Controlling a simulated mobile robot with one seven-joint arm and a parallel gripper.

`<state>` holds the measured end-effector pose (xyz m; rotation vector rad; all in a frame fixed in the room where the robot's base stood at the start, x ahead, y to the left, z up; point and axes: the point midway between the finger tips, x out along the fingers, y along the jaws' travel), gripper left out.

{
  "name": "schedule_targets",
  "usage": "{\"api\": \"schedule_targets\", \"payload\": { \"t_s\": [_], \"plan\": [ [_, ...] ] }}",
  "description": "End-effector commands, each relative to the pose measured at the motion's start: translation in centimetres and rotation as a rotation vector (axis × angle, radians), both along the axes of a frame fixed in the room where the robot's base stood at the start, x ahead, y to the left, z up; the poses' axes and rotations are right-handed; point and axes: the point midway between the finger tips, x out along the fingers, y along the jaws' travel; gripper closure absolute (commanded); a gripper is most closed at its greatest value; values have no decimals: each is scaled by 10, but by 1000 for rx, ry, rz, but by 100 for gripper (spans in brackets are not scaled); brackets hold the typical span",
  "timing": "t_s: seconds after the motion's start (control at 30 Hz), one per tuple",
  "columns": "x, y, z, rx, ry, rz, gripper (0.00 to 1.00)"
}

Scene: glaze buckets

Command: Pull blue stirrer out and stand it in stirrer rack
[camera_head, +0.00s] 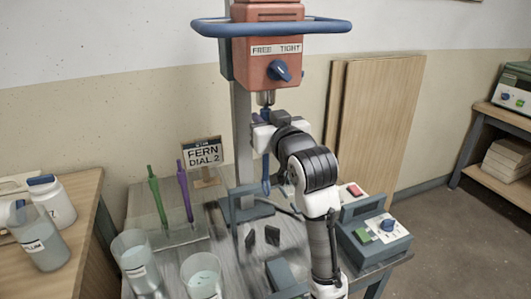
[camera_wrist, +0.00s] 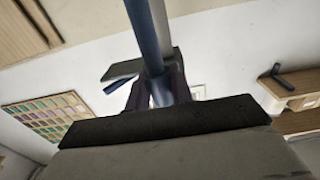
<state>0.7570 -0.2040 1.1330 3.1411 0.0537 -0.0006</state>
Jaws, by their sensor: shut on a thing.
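The blue stirrer (camera_head: 266,174) hangs upright below the chuck (camera_head: 265,98) of the red mixer head (camera_head: 262,50). My gripper (camera_head: 263,133) is shut on its shaft just under the chuck. In the wrist view the blue shaft (camera_wrist: 143,35) runs between the fingers of my gripper (camera_wrist: 157,95). I cannot tell whether its top is inside the chuck. A blue knob (camera_head: 279,70) sits under the FREE TIGHT label. The stirrer rack (camera_head: 146,231) is a clear stand at left, holding a green stirrer (camera_head: 158,195) and a purple stirrer (camera_head: 184,190).
Glaze buckets (camera_head: 137,264) (camera_head: 202,277) stand at the table's front left. A FERN DIAL 2 sign (camera_head: 203,153) is behind the rack. A control box (camera_head: 375,238) sits at right. The mixer's grey column (camera_head: 241,150) stands close left of the blue stirrer.

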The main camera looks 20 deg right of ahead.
Motion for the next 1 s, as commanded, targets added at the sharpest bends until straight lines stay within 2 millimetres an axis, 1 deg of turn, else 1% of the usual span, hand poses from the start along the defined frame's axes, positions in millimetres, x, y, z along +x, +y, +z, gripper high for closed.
{"api": "schedule_targets", "payload": {
  "t_s": [0.17, 1.0],
  "plan": [
    [0, 0, -2, 0, -1, 0, 100],
    [0, 0, -27, 1, -1, 1, 100]
  ]
}}
